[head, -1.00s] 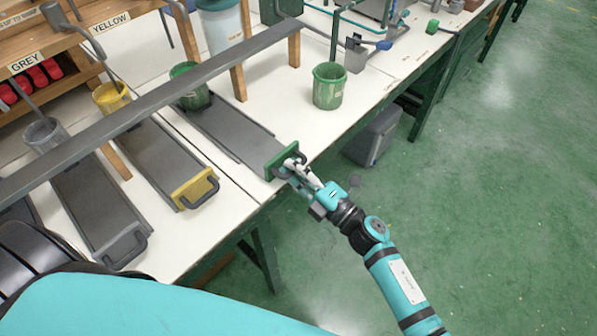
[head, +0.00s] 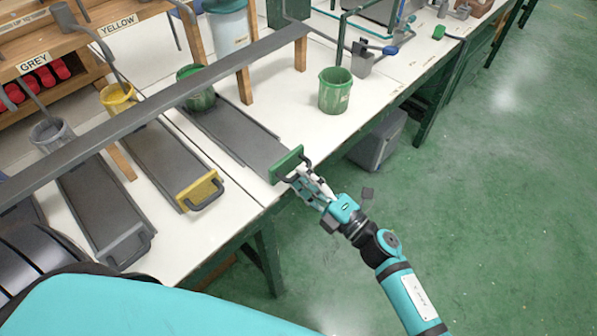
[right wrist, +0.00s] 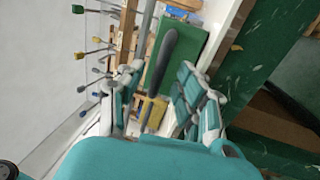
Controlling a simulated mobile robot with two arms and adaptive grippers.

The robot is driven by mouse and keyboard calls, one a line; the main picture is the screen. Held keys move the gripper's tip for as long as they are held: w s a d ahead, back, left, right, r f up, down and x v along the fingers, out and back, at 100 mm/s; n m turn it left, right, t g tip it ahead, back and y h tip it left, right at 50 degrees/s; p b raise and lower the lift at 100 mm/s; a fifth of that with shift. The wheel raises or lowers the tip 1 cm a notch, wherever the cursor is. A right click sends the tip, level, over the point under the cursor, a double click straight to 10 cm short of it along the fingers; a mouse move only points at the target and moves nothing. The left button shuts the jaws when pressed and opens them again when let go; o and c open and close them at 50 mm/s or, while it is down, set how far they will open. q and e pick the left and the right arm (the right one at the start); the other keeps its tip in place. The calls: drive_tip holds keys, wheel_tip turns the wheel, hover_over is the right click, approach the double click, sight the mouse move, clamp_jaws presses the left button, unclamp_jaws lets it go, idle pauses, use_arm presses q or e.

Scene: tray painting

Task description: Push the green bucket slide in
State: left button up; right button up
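The green bucket slide is a grey tray (head: 235,138) with a green front plate (head: 287,163) and a dark handle (head: 303,171). It sticks out to the table's front edge. A green bucket (head: 200,100) stands at its far end, partly hidden by the grey rail. My right gripper (head: 303,184) is at the handle. In the right wrist view its fingers (right wrist: 157,95) are apart, with the dark handle (right wrist: 162,62) between them and the green plate (right wrist: 188,45) beyond. I cannot tell whether they touch the handle. My left gripper is not in view.
A slide with a yellow plate (head: 200,190) and a grey slide (head: 105,215) lie to the left. A grey rail (head: 150,107) crosses above the slides. Another green bucket (head: 335,92) stands on the table to the right. A grey bin (head: 378,142) is on the floor.

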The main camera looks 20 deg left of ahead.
drive_tip(key=v, duration=1)
